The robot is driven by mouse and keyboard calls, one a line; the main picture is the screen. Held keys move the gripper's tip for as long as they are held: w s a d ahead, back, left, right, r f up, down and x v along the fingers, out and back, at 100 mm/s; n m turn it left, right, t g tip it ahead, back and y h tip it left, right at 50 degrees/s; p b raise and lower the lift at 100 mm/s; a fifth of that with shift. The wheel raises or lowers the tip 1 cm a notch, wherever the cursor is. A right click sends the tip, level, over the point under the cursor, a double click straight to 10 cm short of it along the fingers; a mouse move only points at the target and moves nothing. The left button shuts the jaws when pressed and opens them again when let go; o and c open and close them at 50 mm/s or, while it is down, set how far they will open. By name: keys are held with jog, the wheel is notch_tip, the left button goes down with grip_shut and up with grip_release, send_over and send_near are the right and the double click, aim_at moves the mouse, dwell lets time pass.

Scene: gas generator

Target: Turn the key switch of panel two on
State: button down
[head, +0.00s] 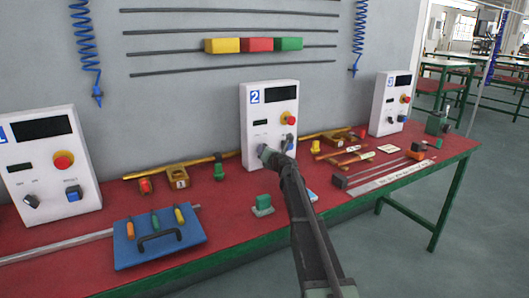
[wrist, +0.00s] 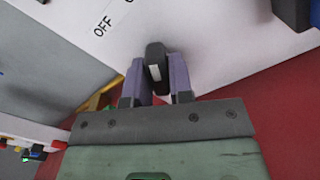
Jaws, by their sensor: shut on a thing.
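Panel two (head: 256,111) is a white box marked with a blue 2, standing at the back of the red bench. It has a dark display, a red round button on a yellow base and a blue switch. In the wrist view its black key switch (wrist: 155,68), with a white mark, sits between the two purple fingers of my gripper (wrist: 162,82). My gripper is shut on it. An OFF label is printed up and left of the knob. In the head view my gripper (head: 265,152) reaches the panel's lower left and hides the key switch.
Panel one (head: 85,147) stands at left and panel three (head: 381,104) at right. A blue tray (head: 140,258) with coloured-handled tools, a green block (head: 263,202) and yellow pipes with valves lie on the bench (head: 220,220). Several loose tools lie right of my arm.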

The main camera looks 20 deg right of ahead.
dwell(0.4)
jog(key=c, duration=1.1)
grip_release()
jog(key=s, duration=0.3)
jog(key=s+d, duration=0.1)
jog(key=s, duration=0.3)
jog(key=s+d, duration=0.1)
jog(key=s, duration=0.2)
jog(key=shift+s, duration=0.35)
